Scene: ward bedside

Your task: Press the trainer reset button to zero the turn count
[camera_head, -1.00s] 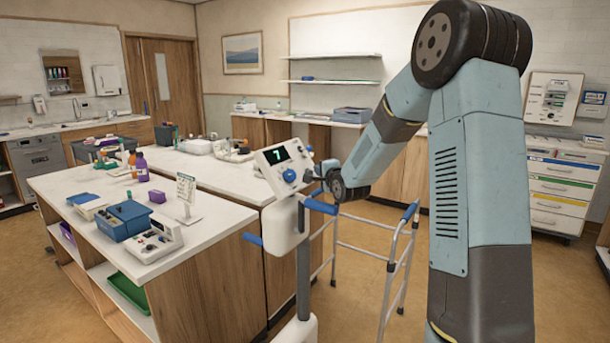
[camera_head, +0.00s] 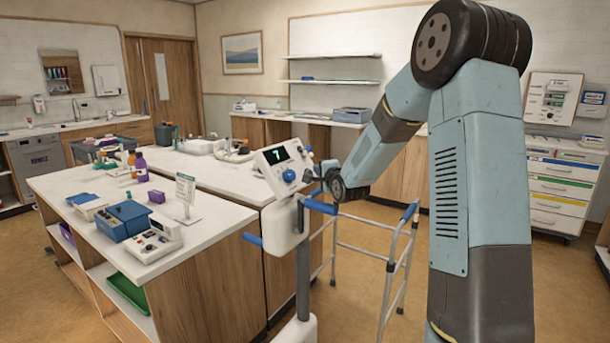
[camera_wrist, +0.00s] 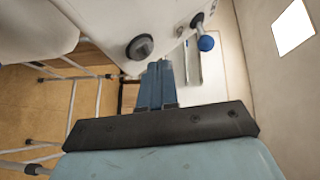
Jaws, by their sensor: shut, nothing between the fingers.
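The trainer (camera_head: 283,225) is a white console on a grey post. Its dark display (camera_head: 276,156) shows a green 7, and a blue knob (camera_head: 289,176) sits below it. My gripper (camera_head: 312,176) is at the console's right side, close to its face. In the wrist view my gripper (camera_wrist: 160,64) has its blue fingers together, with nothing between them. A dark round knob or button (camera_wrist: 140,47) on the white face lies just beyond the fingertips, to their left. I cannot tell whether the fingertips touch the face.
A walking frame (camera_head: 392,250) stands on the floor to the right, behind the trainer. A white-topped counter (camera_head: 90,183) at the left bears a blue box (camera_head: 124,220), a small control unit (camera_head: 152,240) and bottles. A drawer cabinet (camera_head: 563,190) stands at the far right.

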